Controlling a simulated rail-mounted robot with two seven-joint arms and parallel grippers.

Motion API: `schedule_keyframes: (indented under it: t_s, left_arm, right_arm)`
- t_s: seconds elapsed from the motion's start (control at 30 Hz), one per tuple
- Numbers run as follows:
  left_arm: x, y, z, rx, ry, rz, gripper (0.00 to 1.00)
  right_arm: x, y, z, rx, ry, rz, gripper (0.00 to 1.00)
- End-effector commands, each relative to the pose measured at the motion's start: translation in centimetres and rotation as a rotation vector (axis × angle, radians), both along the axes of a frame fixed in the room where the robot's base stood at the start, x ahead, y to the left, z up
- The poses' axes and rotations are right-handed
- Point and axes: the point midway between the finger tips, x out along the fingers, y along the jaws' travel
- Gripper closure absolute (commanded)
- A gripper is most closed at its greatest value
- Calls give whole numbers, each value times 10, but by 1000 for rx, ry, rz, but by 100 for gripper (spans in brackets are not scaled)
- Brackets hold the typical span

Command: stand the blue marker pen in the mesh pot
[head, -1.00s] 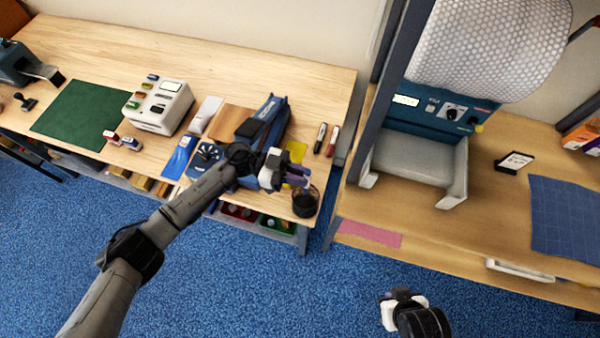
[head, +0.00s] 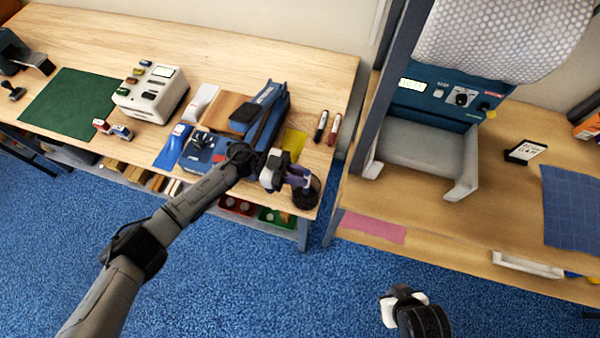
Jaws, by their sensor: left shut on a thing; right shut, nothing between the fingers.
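The black mesh pot (head: 311,197) stands at the front right corner of the left table. My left gripper (head: 299,180) is over the pot's left side and overlaps its rim in the picture. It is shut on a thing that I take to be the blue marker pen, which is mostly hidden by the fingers. I cannot tell whether the pen's lower end is inside the pot. My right gripper (head: 390,308) is shut and empty, low in front of the right table, over the blue floor.
A black marker (head: 321,126) and a red marker (head: 334,129) lie behind the pot. A blue stapler-like tool (head: 268,108) and yellow notes (head: 293,143) are close behind my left gripper. A grey post (head: 372,125) rises between the tables.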

Motion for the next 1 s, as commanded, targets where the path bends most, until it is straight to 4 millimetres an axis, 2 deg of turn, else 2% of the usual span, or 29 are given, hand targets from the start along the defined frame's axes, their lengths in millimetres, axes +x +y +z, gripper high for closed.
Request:
schedule_keyframes:
  t_s: [0.13, 0.47, 0.5, 0.8, 1.0]
  left_arm:
    - [0, 0, -7, 0, 0, 0, 100]
    - [0, 0, -8, 0, 0, 0, 100]
    - [0, 0, -8, 0, 0, 0, 82]
    - [0, 0, -8, 0, 0, 0, 54]
    - [0, 0, -8, 0, 0, 0, 54]
  right_arm:
    - [0, 0, -6, 0, 0, 0, 100]
    - [0, 1, -6, 3, 0, -2, 100]
    - [0, 1, -6, 4, 1, -3, 100]
    - [0, 3, -6, 9, 0, -6, 100]
    - [0, 3, -6, 9, 0, -6, 100]
